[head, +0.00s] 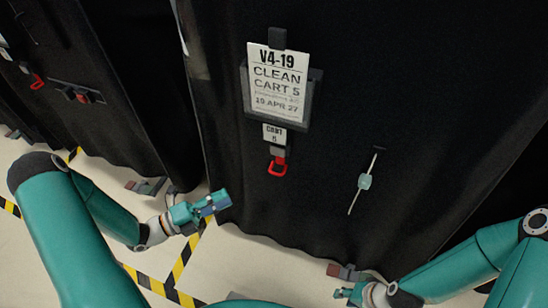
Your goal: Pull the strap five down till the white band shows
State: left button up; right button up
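A black covered cart (330,40) fills the middle and right of the head view.
A thin pale rod with a clear slider (364,182) hangs on the cover right of the loop. Another black-covered cart at left carries a red loop (38,81) and a grey holder (78,92). Yellow-black floor tape (184,262) crosses the pale floor.

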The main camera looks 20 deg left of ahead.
pick_arm(q)
jog(key=s+r+m, duration=0.1)
jog(key=r, duration=0.1)
jog(key=h+p, duration=0.1)
jog(key=p, duration=0.1)
send_near(276, 174)
jog(key=shift+m, duration=0.3)
jog(key=x, duration=1)
jog(key=shift+w+a+f, duration=0.1)
jog(key=shift+w+f, duration=0.05)
jog(key=shift+f, duration=0.15)
grip_shut()
